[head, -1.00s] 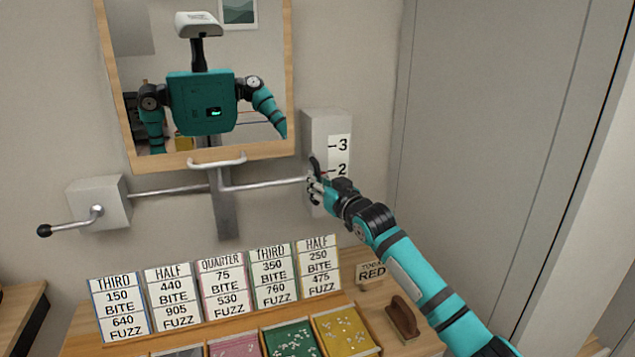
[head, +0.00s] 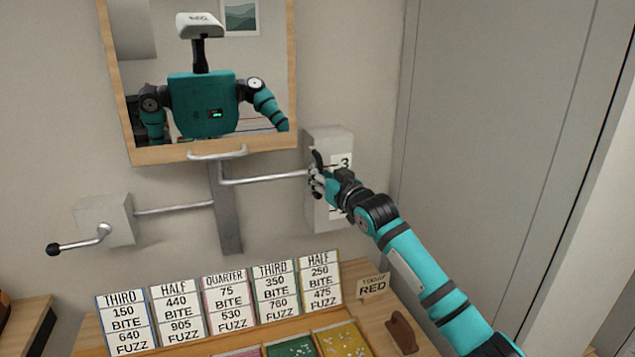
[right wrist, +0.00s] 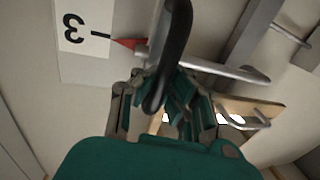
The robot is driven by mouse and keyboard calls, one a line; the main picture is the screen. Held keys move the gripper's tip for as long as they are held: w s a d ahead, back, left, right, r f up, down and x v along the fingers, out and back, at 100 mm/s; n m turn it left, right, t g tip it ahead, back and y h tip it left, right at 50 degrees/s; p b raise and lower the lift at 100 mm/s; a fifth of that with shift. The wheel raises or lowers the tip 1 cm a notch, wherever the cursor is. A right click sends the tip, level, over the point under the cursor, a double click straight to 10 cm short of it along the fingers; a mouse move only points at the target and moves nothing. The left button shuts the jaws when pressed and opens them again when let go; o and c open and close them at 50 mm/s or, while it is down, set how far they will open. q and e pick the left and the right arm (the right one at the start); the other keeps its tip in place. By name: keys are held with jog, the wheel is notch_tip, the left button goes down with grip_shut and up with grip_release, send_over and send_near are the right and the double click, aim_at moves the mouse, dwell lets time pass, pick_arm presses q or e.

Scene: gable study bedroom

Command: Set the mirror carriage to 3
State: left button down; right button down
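The mirror (head: 210,152) has a wood frame and hangs on a grey post (head: 226,215). A thin rod (head: 265,179) runs right from it to a grey scale box (head: 336,142) with a number plate. My right gripper (head: 318,184) is at the rod's right end, closed around a black handle (head: 317,158). The right wrist view shows the handle (right wrist: 176,50) between my fingers (right wrist: 165,95). There the red pointer (right wrist: 130,43) lies beside the tick of the upside-down 3 (right wrist: 74,28), about level with it. My left gripper is out of view.
A box with a black-knobbed crank (head: 80,245) is on the wall at left. Below, a wooden desk holds several price cards (head: 225,304), coloured trays (head: 345,342), a "today red" sign (head: 373,286) and a brown stamp-like object (head: 401,333). A grey panel (head: 490,150) stands at right.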

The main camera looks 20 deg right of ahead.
jog(key=shift+f, duration=0.2)
jog(key=c, duration=2)
grip_release()
jog(key=o, duration=0.7)
jog(key=shift+s+d+r, duration=0.15)
jog(key=shift+s, duration=0.25)
jog(key=shift+w, duration=0.1)
jog(key=shift+w, duration=0.1)
jog(key=v, duration=1.2)
